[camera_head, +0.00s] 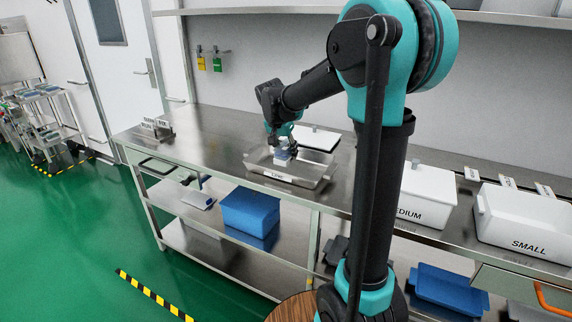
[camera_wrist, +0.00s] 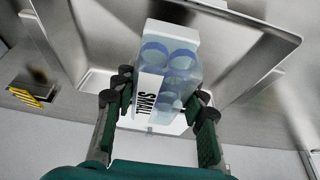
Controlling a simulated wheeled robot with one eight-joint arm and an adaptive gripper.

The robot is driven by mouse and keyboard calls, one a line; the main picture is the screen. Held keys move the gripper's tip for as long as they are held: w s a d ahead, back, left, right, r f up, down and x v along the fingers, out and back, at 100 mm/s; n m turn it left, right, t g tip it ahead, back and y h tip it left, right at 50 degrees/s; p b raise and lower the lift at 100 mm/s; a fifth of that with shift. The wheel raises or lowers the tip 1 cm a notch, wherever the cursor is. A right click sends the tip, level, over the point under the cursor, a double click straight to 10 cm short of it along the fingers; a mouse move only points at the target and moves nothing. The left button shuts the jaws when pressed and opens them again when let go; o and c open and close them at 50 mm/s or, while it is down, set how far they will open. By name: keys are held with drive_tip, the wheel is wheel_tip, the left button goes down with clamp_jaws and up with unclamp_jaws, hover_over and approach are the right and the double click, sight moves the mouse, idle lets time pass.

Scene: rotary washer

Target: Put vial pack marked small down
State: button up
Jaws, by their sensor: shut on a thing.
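The vial pack marked SMALL (camera_wrist: 170,68) is a clear pack with several blue-ringed round vials and a white label. My gripper (camera_wrist: 163,98) is shut on it, with dark fingers on both of its sides. In the head view my gripper (camera_head: 283,143) holds the pack (camera_head: 284,154) over a shallow metal tray (camera_head: 318,183) on the steel counter. The tray has a label at its front, too small to read surely. I cannot tell whether the pack touches the tray floor.
A white lid or board (camera_head: 316,138) lies behind the tray. White bins marked MEDIUM (camera_head: 428,192) and SMALL (camera_head: 525,216) stand to the right. Small label stands (camera_head: 157,128) are at the counter's left end. Bare counter (camera_head: 215,135) lies left of the tray. Blue bins (camera_head: 249,210) sit below.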

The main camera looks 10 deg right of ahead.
sight(281, 148)
drive_tip(key=shift+f, duration=2.65)
drive_tip(key=o, duration=1.2)
drive_tip(key=shift+f, duration=0.1)
drive_tip(key=v, duration=1.2)
drive_tip(key=shift+w+r, duration=0.1)
drive_tip(key=shift+r, duration=0.1)
